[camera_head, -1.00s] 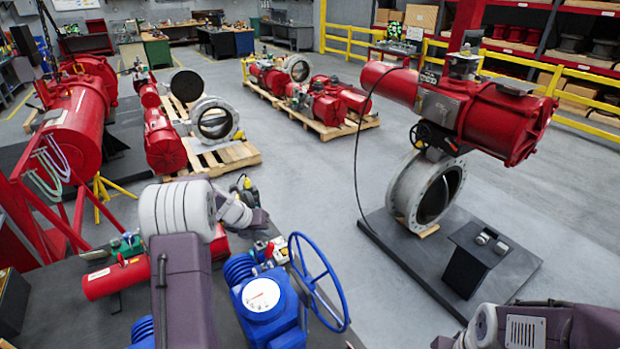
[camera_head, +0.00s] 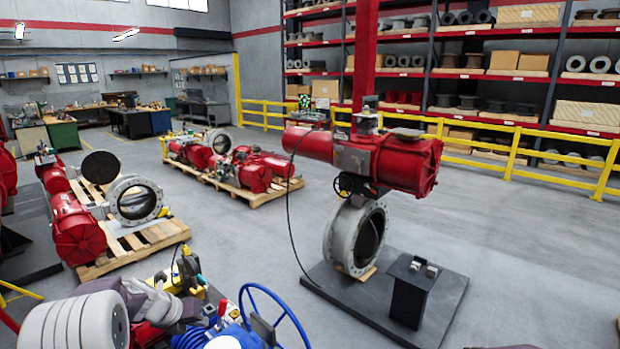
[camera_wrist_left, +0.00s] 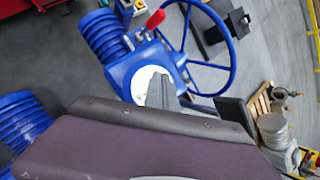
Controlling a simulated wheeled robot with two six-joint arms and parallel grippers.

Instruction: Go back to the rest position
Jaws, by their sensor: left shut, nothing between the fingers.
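My left gripper (camera_head: 188,309) is low in the head view, beside the blue valve actuator with its blue handwheel (camera_head: 282,299). In the left wrist view the closed fingers (camera_wrist_left: 165,92) point over the white gauge of the blue actuator (camera_wrist_left: 122,75). They hold nothing. I cannot tell the gap between the fingertips and the gauge. My left arm's grey joint shows at the lower left of the head view. My right gripper is not in view; only a dark sliver shows at the bottom edge.
A large red actuator (camera_head: 405,160) on a grey valve stands on a dark base plate (camera_head: 450,300) at right. Pallets (camera_head: 140,245) with red actuators stand at left and centre. A yellow railing (camera_head: 480,150) and shelves line the back. Grey floor is free between them.

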